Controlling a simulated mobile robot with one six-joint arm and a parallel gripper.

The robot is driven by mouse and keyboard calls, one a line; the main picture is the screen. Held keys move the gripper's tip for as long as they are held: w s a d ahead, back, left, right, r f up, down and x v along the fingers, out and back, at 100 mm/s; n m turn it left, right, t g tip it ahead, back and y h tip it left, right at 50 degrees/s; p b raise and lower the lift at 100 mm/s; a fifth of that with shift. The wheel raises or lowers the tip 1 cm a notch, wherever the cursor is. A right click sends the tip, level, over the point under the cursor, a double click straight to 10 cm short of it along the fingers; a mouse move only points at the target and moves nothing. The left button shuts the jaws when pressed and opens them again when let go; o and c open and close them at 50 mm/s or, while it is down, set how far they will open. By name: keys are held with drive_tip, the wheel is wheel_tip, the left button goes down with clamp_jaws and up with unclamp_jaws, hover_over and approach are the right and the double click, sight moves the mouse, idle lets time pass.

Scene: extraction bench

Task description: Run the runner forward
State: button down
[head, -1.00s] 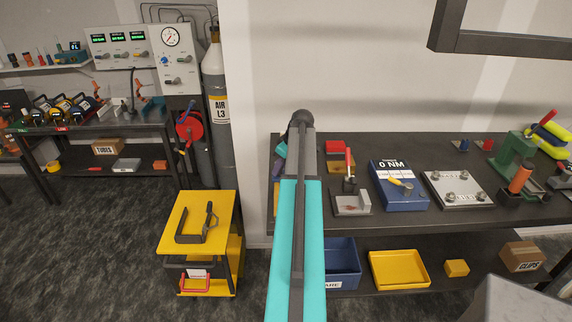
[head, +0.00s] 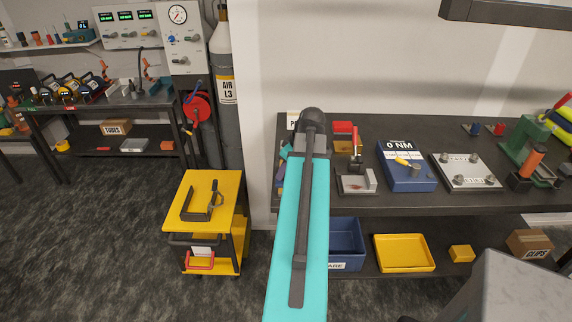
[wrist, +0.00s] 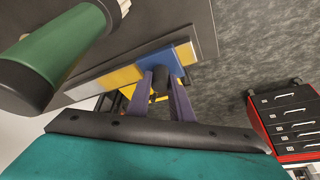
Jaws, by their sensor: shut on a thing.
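In the head view my own teal arm reaches to the left end of the bench and hides most of the gripper and the runner.
On the bench (head: 410,196), right of my arm, are a red block (head: 343,127), a blue torque box (head: 405,177) and a grey plate (head: 468,182). A yellow cart (head: 225,192) stands left. A green cylinder (wrist: 55,50) is close at the wrist view's left; a red drawer cabinet (wrist: 258,122) is right.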

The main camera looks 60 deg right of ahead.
drive_tip(key=shift+s+a, duration=0.2)
drive_tip(key=shift+a, duration=0.25)
drive_tip(key=shift+s+a, duration=0.2)
drive_tip(key=shift+a, duration=0.25)
drive_tip(key=c, duration=1.6)
unclamp_jaws()
drive_tip(key=shift+a, duration=0.15)
drive_tip(key=shift+o, duration=0.2)
drive_tip(key=shift+s+r, duration=0.1)
drive_tip(key=shift+r, duration=0.05)
drive_tip(key=shift+s+d+r, duration=0.2)
drive_tip(key=shift+r, duration=0.1)
drive_tip(key=b+v, duration=0.3)
drive_tip(key=v, duration=0.9)
drive_tip(key=shift+s+r+b, duration=0.15)
drive_tip(key=shift+r+b, duration=0.2)
drive_tip(key=shift+b, duration=0.05)
